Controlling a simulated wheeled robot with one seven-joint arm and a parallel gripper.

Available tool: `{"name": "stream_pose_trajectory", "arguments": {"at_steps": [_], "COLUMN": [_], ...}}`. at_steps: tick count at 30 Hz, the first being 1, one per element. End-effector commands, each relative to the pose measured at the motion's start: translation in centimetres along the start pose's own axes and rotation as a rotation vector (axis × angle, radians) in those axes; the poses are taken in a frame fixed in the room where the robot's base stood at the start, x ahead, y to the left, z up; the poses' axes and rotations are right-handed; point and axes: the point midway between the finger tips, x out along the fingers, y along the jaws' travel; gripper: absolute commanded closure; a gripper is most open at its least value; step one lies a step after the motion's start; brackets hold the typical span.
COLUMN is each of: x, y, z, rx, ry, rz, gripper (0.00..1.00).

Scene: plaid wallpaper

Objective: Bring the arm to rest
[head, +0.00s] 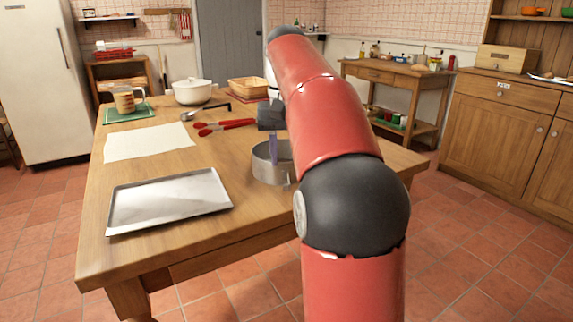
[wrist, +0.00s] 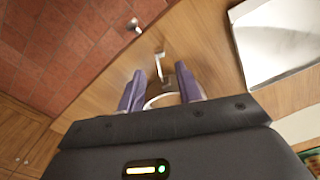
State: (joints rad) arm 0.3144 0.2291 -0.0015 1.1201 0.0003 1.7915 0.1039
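My gripper (wrist: 160,85) is open; its two purple fingers stand apart in the wrist view. In the head view one purple finger of my gripper (head: 273,150) shows, pointing down at a round metal ring (head: 262,172) on the wooden table (head: 170,250). The ring also shows partly between the fingers in the wrist view (wrist: 160,101). I cannot tell whether a finger touches it. My red arm reaches over the table's right side and hides part of it.
A metal tray (head: 168,200) lies at the table's front left. A pale sheet (head: 148,142), red-handled tool (head: 225,126), measuring jug (head: 127,101), white pot (head: 192,92) and basket (head: 248,87) lie farther back. A side table (head: 395,75) and cabinet (head: 505,130) stand right, across open floor.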

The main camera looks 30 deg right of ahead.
Motion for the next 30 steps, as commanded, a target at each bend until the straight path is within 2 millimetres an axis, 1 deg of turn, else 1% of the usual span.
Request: {"name": "stream_pose_trajectory", "arguments": {"at_steps": [1, 5, 22, 23, 26, 29, 30], "x": [-0.9, -1.7, -1.8, -1.8, -1.7, -1.0, -0.5], "y": [0.0, 0.0, -0.1, -0.2, -1.0, -2.1, -2.6], "z": [0.0, 0.0, 0.2, 0.5, 2.1, 4.9, 6.3], "rx": [0.0, 0.0, -0.004, -0.008, -0.036, -0.085, -0.108], "ry": [0.0, 0.0, 0.004, 0.009, 0.038, 0.094, 0.122], "rz": [0.0, 0.0, 0.0, -0.001, -0.005, -0.013, -0.017], "gripper": [0.65, 0.65, 0.65, 0.65, 0.65, 0.65, 0.65]}}
